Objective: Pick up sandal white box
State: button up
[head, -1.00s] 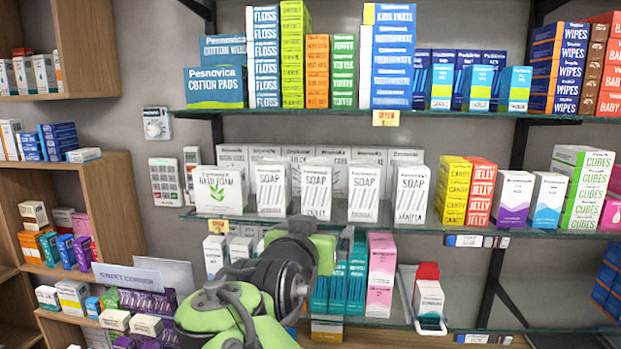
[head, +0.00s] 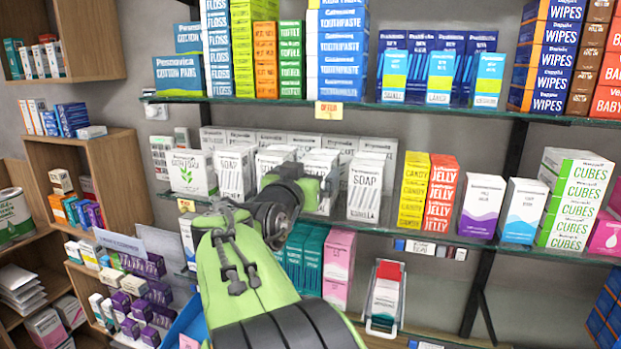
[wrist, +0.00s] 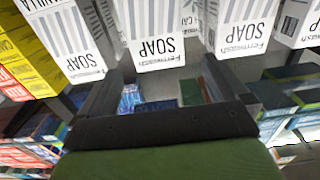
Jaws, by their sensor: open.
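Several white soap boxes with grey stripes stand in a row on the middle glass shelf. In the head view they are a left one (head: 235,175), one partly behind my arm (head: 274,160), one behind my gripper (head: 319,165), and one marked vanilla (head: 366,190) to the right. I cannot read "sandal" on any. In the wrist view, which is upside down, my gripper (wrist: 155,78) is open and empty. A soap box (wrist: 153,35) lies ahead between its fingers, with the vanilla box (wrist: 58,40) at left and another soap box (wrist: 240,25) at right.
Yellow candy boxes (head: 413,190) and red jelly boxes (head: 440,195) stand to the right. A green-leaf white box (head: 190,173) stands left of the soaps. More white boxes stand behind. The upper glass shelf (head: 420,108) runs above; teal and pink boxes (head: 338,265) stand below.

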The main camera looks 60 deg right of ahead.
aim_at(315, 167)
jog(key=shift+d+r, duration=0.15)
jog(key=shift+d, duration=0.7)
jog(key=d+p, duration=0.1)
jog(key=d, duration=0.1)
jog(key=d+p, duration=0.1)
jog(key=w+d, duration=0.1)
jog(key=d, duration=0.1)
jog(key=shift+d+f+p, duration=0.25)
jog(key=shift+d+p, duration=0.05)
jog(key=shift+p, duration=0.1)
jog(key=shift+a, duration=0.25)
jog(key=shift+c, duration=1.1)
jog(key=c, duration=0.9)
jog(key=shift+r, duration=0.1)
